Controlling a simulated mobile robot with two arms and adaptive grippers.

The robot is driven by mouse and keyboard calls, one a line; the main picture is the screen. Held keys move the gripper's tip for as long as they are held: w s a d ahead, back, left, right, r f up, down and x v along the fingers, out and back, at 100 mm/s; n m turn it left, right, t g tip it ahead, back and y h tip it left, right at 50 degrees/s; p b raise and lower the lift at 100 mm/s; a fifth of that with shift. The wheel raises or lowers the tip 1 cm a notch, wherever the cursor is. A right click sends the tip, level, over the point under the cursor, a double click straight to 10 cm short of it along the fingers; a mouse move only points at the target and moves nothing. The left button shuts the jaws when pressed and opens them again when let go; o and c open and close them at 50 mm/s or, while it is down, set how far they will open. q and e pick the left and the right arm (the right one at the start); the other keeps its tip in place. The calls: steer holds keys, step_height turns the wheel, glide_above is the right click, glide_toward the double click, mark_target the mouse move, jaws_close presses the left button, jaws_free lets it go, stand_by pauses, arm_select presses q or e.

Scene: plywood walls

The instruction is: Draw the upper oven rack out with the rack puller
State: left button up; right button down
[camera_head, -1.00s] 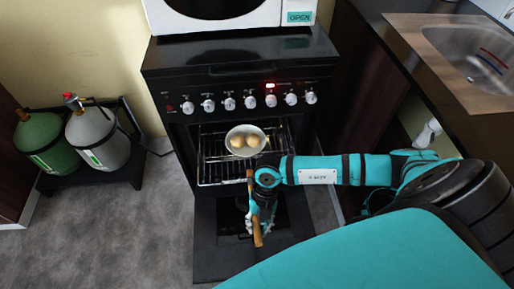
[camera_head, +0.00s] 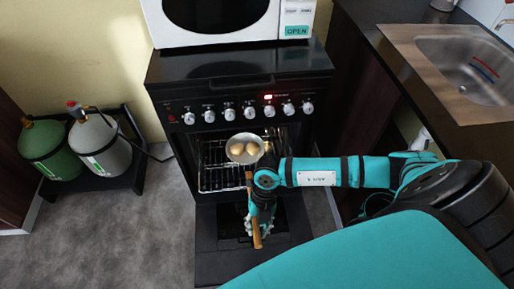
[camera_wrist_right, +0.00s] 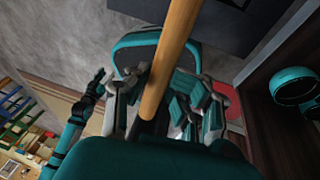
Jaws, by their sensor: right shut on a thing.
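The black oven (camera_head: 235,88) stands ahead with its door (camera_head: 215,245) folded down. The upper rack (camera_head: 212,180), a wire shelf, shows in the open cavity, with a bowl (camera_head: 244,160) holding several round yellowish items on it. My right gripper (camera_head: 260,222) is in front of the cavity, above the door, shut on the wooden rack puller (camera_head: 257,238). The puller's shaft (camera_wrist_right: 170,60) also crosses the wrist view. Its far end is near the rack's front; whether it touches or hooks the rack cannot be told. My left gripper is not in the head view.
A white microwave (camera_head: 220,18) stands on the oven top. Green (camera_head: 45,150) and grey (camera_head: 97,145) gas cylinders stand on a low stand to the left. A counter with a sink (camera_head: 465,65) is at the right. Grey floor is clear at the left front.

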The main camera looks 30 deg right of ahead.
steer(key=s+p, duration=0.1)
steer(key=s+a+r+p, duration=0.1)
steer(key=s, duration=0.1)
steer(key=s+a+p, duration=0.1)
steer(key=s+p, duration=0.1)
steer(key=shift+a+r, duration=0.2)
steer(key=shift+r, duration=0.15)
steer(key=shift+s+a+r+p, duration=0.1)
steer(key=shift+s+a+p, duration=0.25)
steer(key=shift+s, duration=0.2)
steer(key=shift+s+a+r+p, duration=0.1)
steer(key=shift+s+a+p, duration=0.1)
steer(key=shift+s+p, duration=0.3)
